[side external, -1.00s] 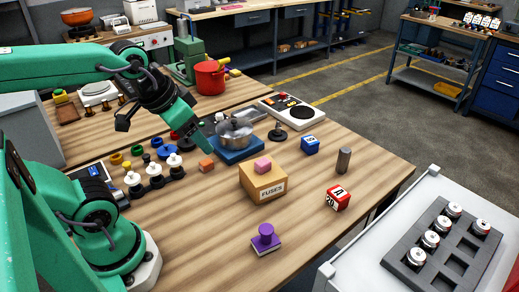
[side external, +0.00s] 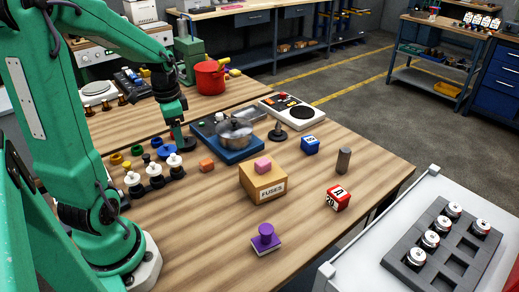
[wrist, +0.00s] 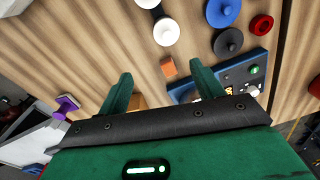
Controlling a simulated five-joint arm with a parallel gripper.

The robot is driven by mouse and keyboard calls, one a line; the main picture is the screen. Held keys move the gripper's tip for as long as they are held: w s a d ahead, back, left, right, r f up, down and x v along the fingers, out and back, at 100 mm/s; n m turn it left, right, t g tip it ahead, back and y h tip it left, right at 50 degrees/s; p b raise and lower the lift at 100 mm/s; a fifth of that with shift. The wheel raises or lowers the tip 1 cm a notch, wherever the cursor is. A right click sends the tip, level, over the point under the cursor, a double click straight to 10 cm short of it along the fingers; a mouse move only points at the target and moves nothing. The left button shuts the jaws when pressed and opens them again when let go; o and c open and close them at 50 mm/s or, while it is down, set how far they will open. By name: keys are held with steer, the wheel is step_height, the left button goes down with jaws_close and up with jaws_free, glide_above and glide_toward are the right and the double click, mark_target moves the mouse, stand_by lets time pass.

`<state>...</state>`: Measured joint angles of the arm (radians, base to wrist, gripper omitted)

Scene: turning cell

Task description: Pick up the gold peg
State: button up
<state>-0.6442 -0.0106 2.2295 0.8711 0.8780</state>
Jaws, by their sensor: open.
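The likeliest gold peg is a small yellow-gold piece (side external: 127,166) on the wooden table, left of the orange cube (side external: 206,165) in the side view. It is too small for me to be sure of its shape. I cannot make it out in the wrist view. My gripper (side external: 179,143) hangs pointing down near the back of the group of knobs, to the right of the gold piece in the picture. In the wrist view its two green fingers (wrist: 162,78) are spread apart, with nothing held between them. The orange cube (wrist: 168,67) shows there near the fingertips.
White knobs on black bases (side external: 155,174) stand beside the gold piece. A blue unit with a metal pot (side external: 235,133) is right of my gripper. A FUSES box (side external: 262,184) carries a pink block (side external: 263,165). Bare table lies in front.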

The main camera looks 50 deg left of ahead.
mark_target(173, 154)
steer(key=shift+s+a+f, duration=0.25)
steer(key=shift+a+f, duration=0.25)
steer(key=shift+a, duration=0.15)
steer(key=shift+s+a+f, duration=0.2)
steer(key=shift+a+f, duration=0.25)
steer(key=shift+a, duration=0.15)
steer(key=shift+s+f, duration=0.15)
steer(key=shift+f, duration=3.75)
steer(key=c, duration=1.2)
steer(key=shift+r, duration=0.2)
steer(key=shift+r, duration=0.9)
step_height(173, 154, up, 2)
steer(key=shift+r, duration=0.1)
steer(key=d+r, duration=0.2)
steer(key=d, duration=0.1)
steer(key=w+d+r, duration=0.1)
steer(key=d+r, duration=0.1)
steer(key=d, duration=0.2)
steer(key=w+d+r, duration=0.1)
steer(key=d+r, duration=0.1)
steer(key=d, duration=0.2)
steer(key=shift+w+d+r, duration=0.1)
steer(key=shift+d+r, duration=0.15)
steer(key=shift+r, duration=0.1)
